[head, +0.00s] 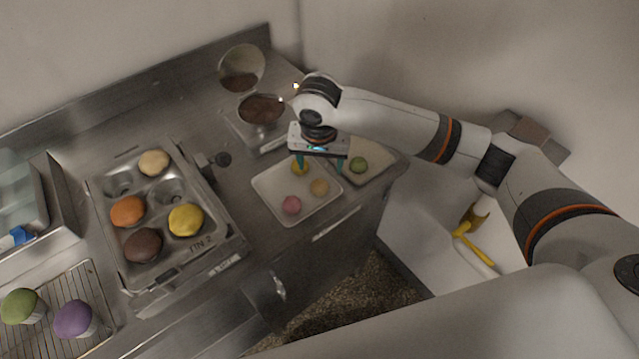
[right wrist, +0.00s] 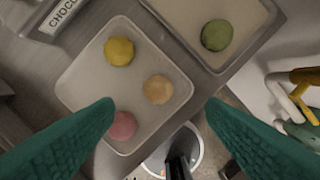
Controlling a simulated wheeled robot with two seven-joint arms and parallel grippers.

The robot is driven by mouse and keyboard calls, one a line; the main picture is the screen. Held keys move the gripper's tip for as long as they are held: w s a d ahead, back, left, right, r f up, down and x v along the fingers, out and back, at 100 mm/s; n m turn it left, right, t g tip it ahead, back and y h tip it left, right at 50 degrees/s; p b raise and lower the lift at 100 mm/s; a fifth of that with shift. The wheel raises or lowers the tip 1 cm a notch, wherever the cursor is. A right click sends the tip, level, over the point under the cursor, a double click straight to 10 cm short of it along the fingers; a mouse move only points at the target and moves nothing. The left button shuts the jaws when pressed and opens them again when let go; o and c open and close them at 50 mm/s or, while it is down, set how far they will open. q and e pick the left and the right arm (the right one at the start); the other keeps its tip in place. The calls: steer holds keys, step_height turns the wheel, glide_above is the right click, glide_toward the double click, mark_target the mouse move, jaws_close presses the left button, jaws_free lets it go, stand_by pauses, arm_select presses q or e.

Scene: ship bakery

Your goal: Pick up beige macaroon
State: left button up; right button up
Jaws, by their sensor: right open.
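The beige macaroon (head: 320,187) lies on a white tray (head: 270,190) near the counter's right end, with a yellow macaroon (head: 299,167) and a pink macaroon (head: 291,205). In the right wrist view the beige macaroon (right wrist: 158,89) is near the middle, between and beyond the fingertips. My right gripper (head: 320,170) is above the tray, open and empty, its teal fingers (right wrist: 160,105) spread to both sides. The pink macaroon (right wrist: 123,126) is close to the left finger in that view, partly hidden. My left gripper is not in view.
A second tray with a green macaroon (head: 358,165) sits just right of the first. A muffin tin (head: 205,238) and a cooling rack (head: 97,290) with cupcakes are at left. A chocolate container (head: 262,108) stands behind. The counter ends right of the trays.

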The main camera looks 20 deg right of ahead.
mark_target(319, 183)
steer(key=f, duration=0.3)
steer(key=shift+w+d+f, duration=0.1)
steer(key=shift+w+f, duration=0.1)
steer(key=shift+w, duration=0.05)
steer(key=shift+f+p, duration=0.55)
steer(key=shift+p, duration=0.05)
steer(key=f+p, duration=0.1)
steer(key=f, duration=0.3)
steer(key=shift+w+f, duration=0.2)
steer(key=shift+c, duration=0.6)
steer(key=c, duration=0.7)
